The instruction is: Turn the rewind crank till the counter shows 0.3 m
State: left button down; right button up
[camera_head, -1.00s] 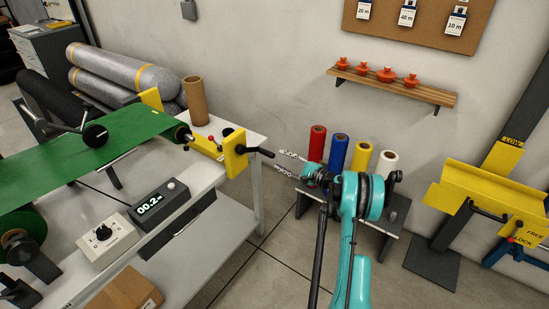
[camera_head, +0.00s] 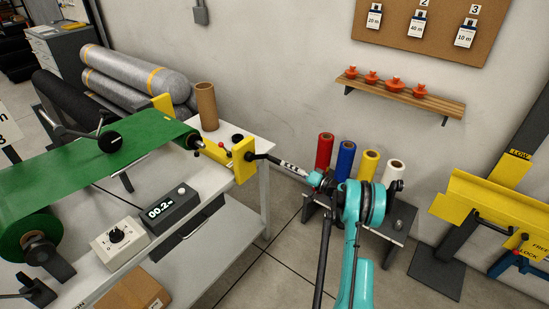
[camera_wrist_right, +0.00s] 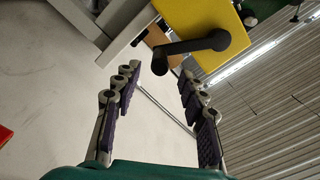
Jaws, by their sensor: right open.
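The rewind crank (camera_head: 262,157) is a black arm with a handle, on a yellow block (camera_head: 243,161) at the table's right end. The counter (camera_head: 168,208) on the table reads 00.2 m. My right gripper (camera_head: 285,165) is at the handle's outer end; its fingers overlap in the head view, so contact is unclear there. In the right wrist view my right gripper (camera_wrist_right: 160,72) is open, and the black crank (camera_wrist_right: 190,48) lies ahead, its handle end near the gap between the fingertips. My left gripper is out of view.
Green sheet (camera_head: 105,160) runs across the table to the yellow rewind unit. A control box with a knob (camera_head: 119,243) stands beside the counter. Coloured rolls (camera_head: 345,160) stand on a low bench behind my right arm. A yellow trough (camera_head: 500,205) is at right.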

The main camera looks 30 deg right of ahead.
aim_at(267, 157)
jog(key=w+a, duration=0.1)
jog(key=w, duration=0.1)
jog(key=w+a+n+b, duration=0.1)
jog(key=w, duration=0.1)
jog(key=w+n+b, duration=0.1)
jog(key=w, duration=0.1)
jog(key=shift+w+a+f, duration=0.15)
jog(key=shift+w+a, duration=0.15)
jog(key=shift+a, duration=0.1)
jog(key=shift+w+a, duration=0.15)
jog(key=shift+w, duration=0.3)
grip_shut()
